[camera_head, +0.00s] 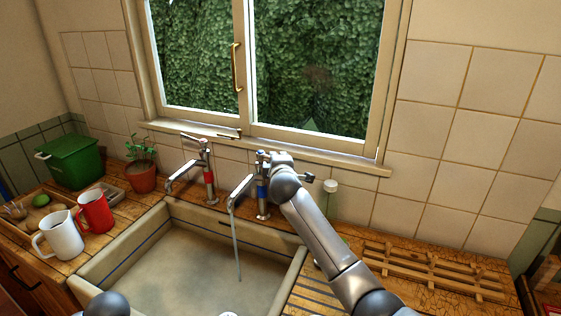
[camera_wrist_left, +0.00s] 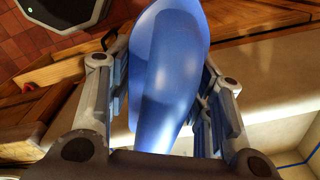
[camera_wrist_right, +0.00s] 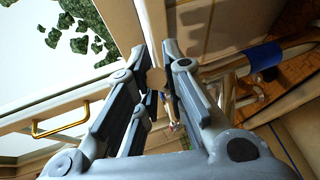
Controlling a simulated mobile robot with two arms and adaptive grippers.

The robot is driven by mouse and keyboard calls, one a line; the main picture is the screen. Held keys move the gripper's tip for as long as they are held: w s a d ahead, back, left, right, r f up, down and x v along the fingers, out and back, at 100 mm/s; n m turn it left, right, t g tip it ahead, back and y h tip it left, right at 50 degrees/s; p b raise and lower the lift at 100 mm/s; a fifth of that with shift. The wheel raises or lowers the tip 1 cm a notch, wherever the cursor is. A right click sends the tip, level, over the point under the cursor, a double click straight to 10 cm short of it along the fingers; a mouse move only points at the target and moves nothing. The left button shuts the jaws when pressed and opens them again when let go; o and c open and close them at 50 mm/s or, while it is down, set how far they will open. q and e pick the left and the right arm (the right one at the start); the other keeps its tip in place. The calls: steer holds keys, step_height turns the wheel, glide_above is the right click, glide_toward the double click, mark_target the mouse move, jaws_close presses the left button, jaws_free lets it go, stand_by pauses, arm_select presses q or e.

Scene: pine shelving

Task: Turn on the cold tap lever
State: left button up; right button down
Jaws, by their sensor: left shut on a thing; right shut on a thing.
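The cold tap (camera_head: 262,190) has a blue band and stands behind the sink. A thin stream of water (camera_head: 236,245) falls from its spout into the basin. My right gripper (camera_head: 265,158) is at the top of this tap, shut on its lever, which is mostly hidden by the gripper. In the right wrist view the fingers (camera_wrist_right: 160,88) are close together, with the tap's blue band (camera_wrist_right: 264,57) to the right. In the left wrist view, my left gripper (camera_wrist_left: 165,110) is shut on a smooth blue object (camera_wrist_left: 170,70) whose full shape is cut off.
The hot tap (camera_head: 209,180) with a red band stands left of the cold tap. The sink (camera_head: 170,270) is below. A white mug (camera_head: 62,238), red mug (camera_head: 96,212), potted plant (camera_head: 143,178) and green box (camera_head: 70,163) are left. A wooden rack (camera_head: 430,272) lies right.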

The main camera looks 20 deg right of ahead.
steer(key=c, duration=1.5)
jaws_free()
steer(key=shift+s, duration=0.1)
steer(key=v, duration=1.1)
steer(key=shift+s, duration=0.35)
steer(key=shift+a, duration=0.1)
